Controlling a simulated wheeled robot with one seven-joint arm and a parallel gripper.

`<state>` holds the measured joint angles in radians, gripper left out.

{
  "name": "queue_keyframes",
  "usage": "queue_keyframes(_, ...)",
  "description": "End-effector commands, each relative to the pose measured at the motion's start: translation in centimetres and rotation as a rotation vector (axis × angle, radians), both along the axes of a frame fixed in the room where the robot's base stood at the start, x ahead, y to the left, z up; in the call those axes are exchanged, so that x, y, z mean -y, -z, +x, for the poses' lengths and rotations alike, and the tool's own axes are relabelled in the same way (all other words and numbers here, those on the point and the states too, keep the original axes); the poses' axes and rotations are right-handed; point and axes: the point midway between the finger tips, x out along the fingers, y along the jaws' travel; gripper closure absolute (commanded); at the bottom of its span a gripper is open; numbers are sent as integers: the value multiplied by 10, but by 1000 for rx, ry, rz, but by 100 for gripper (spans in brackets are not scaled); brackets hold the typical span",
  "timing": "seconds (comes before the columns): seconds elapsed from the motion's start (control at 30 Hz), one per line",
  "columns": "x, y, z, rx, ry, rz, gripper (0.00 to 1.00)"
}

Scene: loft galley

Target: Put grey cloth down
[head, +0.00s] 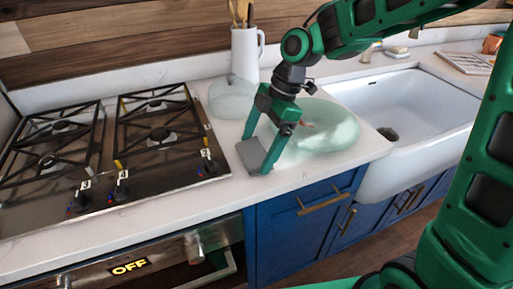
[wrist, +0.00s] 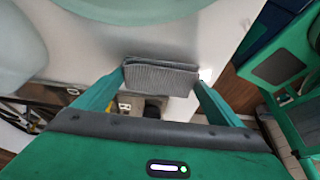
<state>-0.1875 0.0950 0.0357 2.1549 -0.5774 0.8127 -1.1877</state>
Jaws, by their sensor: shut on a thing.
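The grey cloth (head: 250,153) is a small folded piece between the fingers of my gripper (head: 257,155), over the white counter between the stove and the sink. In the wrist view the grey cloth (wrist: 160,77) is ribbed and folded, and spans the gap between the two green fingertips (wrist: 161,80). My gripper is shut on it. The cloth is at or just above the counter surface; I cannot tell whether it touches.
A pale green glass bowl (head: 318,128) stands right of my gripper, close by. A smaller glass bowl (head: 231,99) and a white utensil jug (head: 246,54) are behind. The stove (head: 150,140) is left, the white sink (head: 425,110) right. Bare counter (head: 215,197) lies in front.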

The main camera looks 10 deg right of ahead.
Motion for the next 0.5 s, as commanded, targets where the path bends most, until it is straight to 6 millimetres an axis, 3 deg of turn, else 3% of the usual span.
queue_keyframes(0.1,0,9,-1,0,-2,0,28)
queue_keyframes(0.5,-2,14,-1,0,-3,0,28)
